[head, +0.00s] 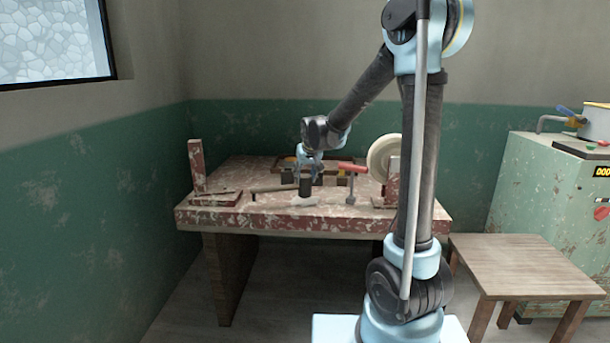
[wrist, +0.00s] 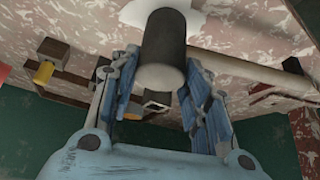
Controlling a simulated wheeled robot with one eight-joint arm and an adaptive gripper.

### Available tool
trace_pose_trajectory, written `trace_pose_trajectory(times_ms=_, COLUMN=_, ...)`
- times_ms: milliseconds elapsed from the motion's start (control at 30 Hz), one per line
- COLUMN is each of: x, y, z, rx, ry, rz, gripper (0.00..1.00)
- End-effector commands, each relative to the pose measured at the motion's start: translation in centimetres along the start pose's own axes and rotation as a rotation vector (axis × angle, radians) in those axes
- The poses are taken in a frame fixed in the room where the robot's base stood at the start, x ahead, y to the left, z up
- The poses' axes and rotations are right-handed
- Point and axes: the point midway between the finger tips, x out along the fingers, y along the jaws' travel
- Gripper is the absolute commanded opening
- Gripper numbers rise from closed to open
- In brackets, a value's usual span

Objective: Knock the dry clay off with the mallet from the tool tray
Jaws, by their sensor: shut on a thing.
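The mallet has a dark cylindrical head (head: 305,188) and a pale wooden handle (head: 272,188) that points left in the head view. In the wrist view its head (wrist: 165,45) stands between the fingers, with the handle (wrist: 255,72) running right. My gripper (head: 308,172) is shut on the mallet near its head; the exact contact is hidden. The fingers (wrist: 160,65) also show in the wrist view. A whitish patch (head: 302,202), apparently the dry clay, lies on the worn bench by the mallet head; it shows in the wrist view (wrist: 195,18) too. The tool tray (head: 280,161) is behind the gripper.
A red-topped clamp-like tool (head: 352,170) stands right of the mallet. A pale round wheel (head: 383,157) is farther right. A red post (head: 196,166) stands at the bench's left end. A wooden stool (head: 525,262) and green machine (head: 540,190) are at right.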

Motion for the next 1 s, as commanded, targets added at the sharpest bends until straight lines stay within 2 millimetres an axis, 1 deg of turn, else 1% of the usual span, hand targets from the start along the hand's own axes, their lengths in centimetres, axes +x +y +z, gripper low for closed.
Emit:
trace_pose_trajectory(times_ms=100, x=1.5, y=0.0, z=0.8, rx=0.0, ry=0.0, rz=0.0, gripper=0.0)
trace_pose_trajectory(times_ms=233, x=1.2, y=0.0, z=0.7, rx=0.0, ry=0.0, rz=0.0, gripper=0.0)
trace_pose_trajectory(times_ms=800, x=-3.3, y=0.0, z=-1.9, rx=0.0, ry=0.0, rz=0.0, gripper=0.0)
trace_pose_trajectory(times_ms=1000, x=-3.9, y=0.0, z=-2.2, rx=0.0, ry=0.0, rz=0.0, gripper=0.0)
